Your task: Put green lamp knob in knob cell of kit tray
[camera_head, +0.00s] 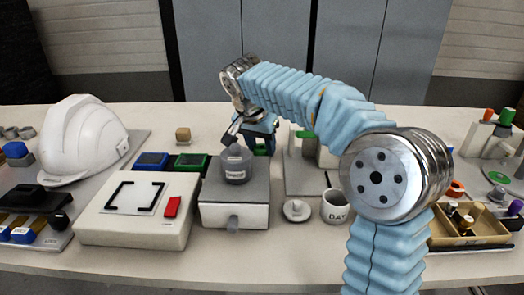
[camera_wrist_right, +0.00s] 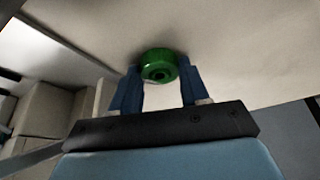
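The green lamp knob (camera_wrist_right: 158,65) sits between the two blue fingertips of my right gripper (camera_wrist_right: 159,75) in the right wrist view, with a fingertip against each side. In the head view the right gripper (camera_head: 262,138) points down behind the grey box, and a little of the green knob (camera_head: 261,150) shows below it. A tan tray (camera_head: 440,238) with small dark and brass parts stands at the right front, partly behind my right arm; it looks like the kit tray, but I cannot make out its knob cell. My left gripper is not in view.
A grey box (camera_head: 234,212) with a grey lidded pot (camera_head: 237,165) stands in front of the gripper. A white helmet (camera_head: 83,140), a white panel box (camera_head: 137,225), blue and green bins (camera_head: 190,162), and a mug (camera_head: 335,206) stand around. The front edge is mostly clear.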

